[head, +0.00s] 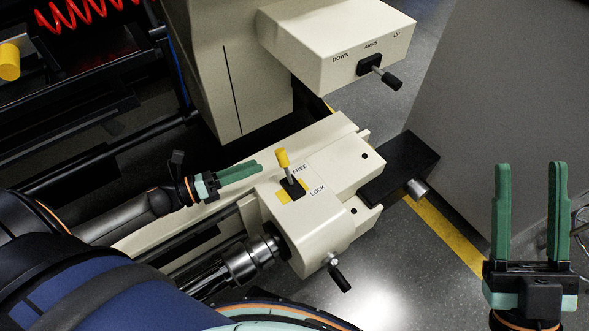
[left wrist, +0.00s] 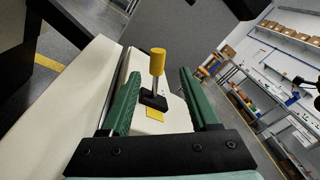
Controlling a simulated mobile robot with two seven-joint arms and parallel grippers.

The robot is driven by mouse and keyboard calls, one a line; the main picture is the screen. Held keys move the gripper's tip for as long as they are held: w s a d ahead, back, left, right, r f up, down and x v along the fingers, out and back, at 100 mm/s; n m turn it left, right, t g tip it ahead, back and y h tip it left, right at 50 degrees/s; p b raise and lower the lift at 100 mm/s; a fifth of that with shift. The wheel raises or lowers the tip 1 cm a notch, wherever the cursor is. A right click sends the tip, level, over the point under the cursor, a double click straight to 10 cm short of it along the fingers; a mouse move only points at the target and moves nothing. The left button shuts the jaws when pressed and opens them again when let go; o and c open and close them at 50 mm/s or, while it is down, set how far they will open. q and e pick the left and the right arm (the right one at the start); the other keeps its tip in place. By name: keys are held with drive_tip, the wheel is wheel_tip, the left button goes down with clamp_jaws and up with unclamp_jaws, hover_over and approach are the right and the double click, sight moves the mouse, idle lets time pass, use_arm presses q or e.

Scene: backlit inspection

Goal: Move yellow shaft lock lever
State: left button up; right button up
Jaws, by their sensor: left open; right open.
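The yellow shaft lock lever (head: 282,158) stands on a cream machine housing (head: 322,225), on a black base over a yellow plate between the labels FREE and LOCK. Its tip leans toward the upper left, nearer FREE. My left gripper (head: 257,170) is just left of the lever in the head view, apart from it. In the left wrist view the lever (left wrist: 157,62) shows beyond and between the two green fingers of my left gripper (left wrist: 155,90), which are open and empty. My right gripper (head: 531,170) is open and empty at the far right, fingers pointing up.
A cream box (head: 335,45) marked DOWN and UP, with a black-knobbed lever (head: 380,72), overhangs behind. Another black-knobbed handle (head: 339,276) projects from the housing's front. A black block (head: 405,165) sits to the right. A grey panel (head: 500,90) stands behind my right gripper.

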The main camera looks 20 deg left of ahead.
sight(285, 167)
use_arm(q)
drive_tip(key=w+d+m+b, duration=0.1)
drive_tip(key=w+d, duration=0.1)
drive_tip(key=w, duration=0.1)
drive_tip(key=w+d+m+b, duration=0.1)
drive_tip(key=w+d, duration=0.2)
drive_tip(key=w+d+f+m+h+b, duration=0.1)
drive_tip(key=w+d, duration=0.1)
drive_tip(key=w, duration=0.1)
drive_tip(key=shift+d+g+b, duration=0.3)
drive_tip(key=shift+d, duration=0.05)
use_arm(e)
drive_tip(key=s+f+y, duration=0.1)
drive_tip(key=s+f+n+y, duration=0.1)
drive_tip(key=shift+a+y, duration=0.25)
drive_tip(key=shift+y, duration=0.05)
use_arm(q)
clamp_jaws()
idle(0.9)
